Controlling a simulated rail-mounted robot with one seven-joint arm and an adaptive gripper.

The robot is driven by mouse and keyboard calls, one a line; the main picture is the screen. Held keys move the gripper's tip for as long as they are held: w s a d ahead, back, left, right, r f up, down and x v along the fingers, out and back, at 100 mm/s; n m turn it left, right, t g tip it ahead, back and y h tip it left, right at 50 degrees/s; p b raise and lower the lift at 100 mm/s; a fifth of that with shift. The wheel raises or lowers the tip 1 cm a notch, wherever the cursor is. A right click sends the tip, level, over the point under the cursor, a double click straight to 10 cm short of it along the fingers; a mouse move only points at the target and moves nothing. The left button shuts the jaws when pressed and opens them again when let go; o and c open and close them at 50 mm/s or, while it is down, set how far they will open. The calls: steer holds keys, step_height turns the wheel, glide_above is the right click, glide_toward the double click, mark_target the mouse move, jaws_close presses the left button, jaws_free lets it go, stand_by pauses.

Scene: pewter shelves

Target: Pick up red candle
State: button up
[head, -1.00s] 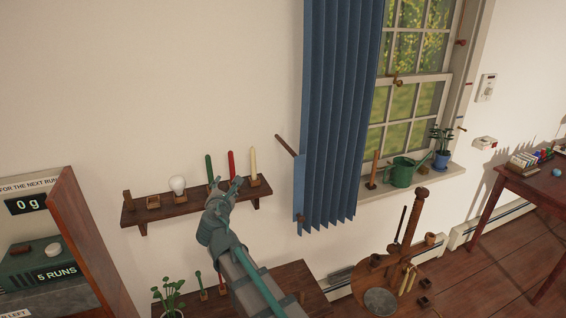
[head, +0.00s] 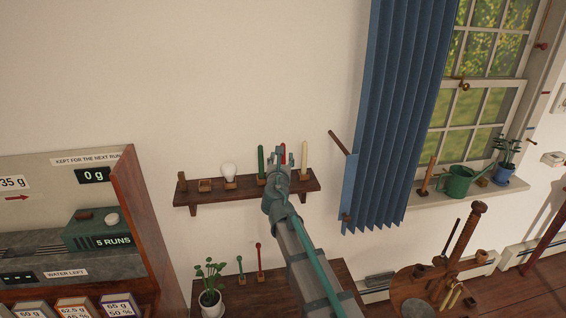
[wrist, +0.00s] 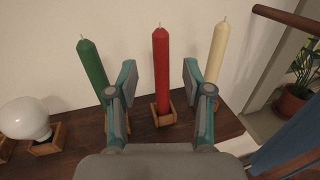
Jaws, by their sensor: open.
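The red candle (wrist: 161,72) stands upright in a small wooden holder (wrist: 165,118) on the wall shelf, near the middle of the wrist view. In the head view the red candle (head: 283,152) is mostly hidden behind my gripper. My gripper (wrist: 158,84) is open, with one finger left of the candle and one right of it. I cannot tell how far the fingers reach around it; no contact shows. My gripper (head: 276,166) is at the shelf in the head view.
A green candle (wrist: 91,66) stands close left of the fingers and a cream candle (wrist: 218,55) close right. A white bulb (wrist: 24,118) sits further left on the shelf (head: 210,197). A wooden peg (head: 338,142) and blue curtain (head: 395,110) are to the right.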

steer(key=w+p, duration=0.1)
steer(key=w, duration=0.4)
steer(key=shift+r+p, duration=0.1)
steer(key=shift+p, duration=0.2)
steer(key=shift+c, duration=0.3)
jaws_close()
